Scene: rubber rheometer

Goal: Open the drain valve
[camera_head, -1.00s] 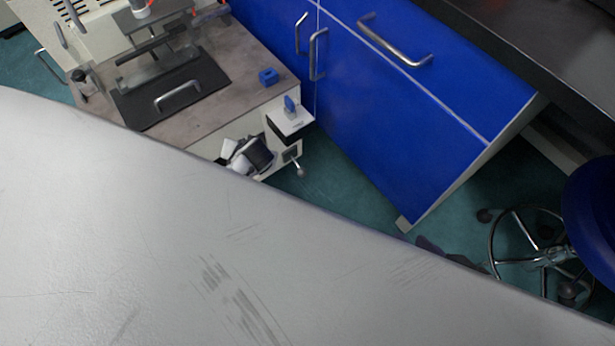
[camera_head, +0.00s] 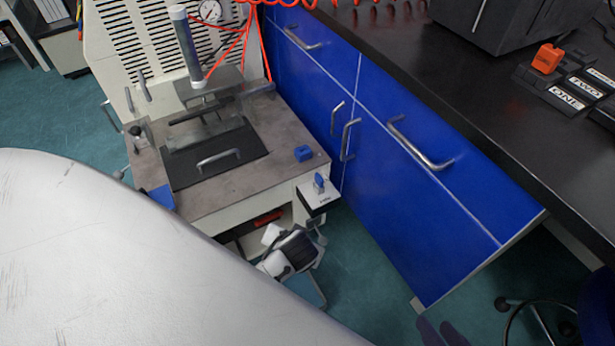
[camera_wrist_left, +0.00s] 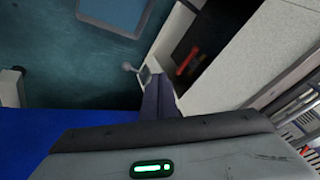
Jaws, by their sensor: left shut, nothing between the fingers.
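A small lever with a round knob (camera_wrist_left: 128,67) stands out from a small plate at the lower corner of the white machine in the left wrist view. I cannot tell for sure that it is the drain valve. My left gripper (camera_wrist_left: 160,84) is shut and empty, with its dark purple fingertips close beside that plate. In the head view a white and black part of my left arm hangs low in front of the machine, and its fingertips are hidden. My right gripper (camera_head: 440,330) shows only its dark fingertips at the bottom edge, so its opening is unclear.
A blue handle (camera_head: 319,182) stands on a white box at the machine's side. The grey machine top (camera_head: 285,165) carries a black plate with a handle. Blue cabinets (camera_head: 400,220) stand close on the right. A black bench (camera_head: 470,80) lies beyond.

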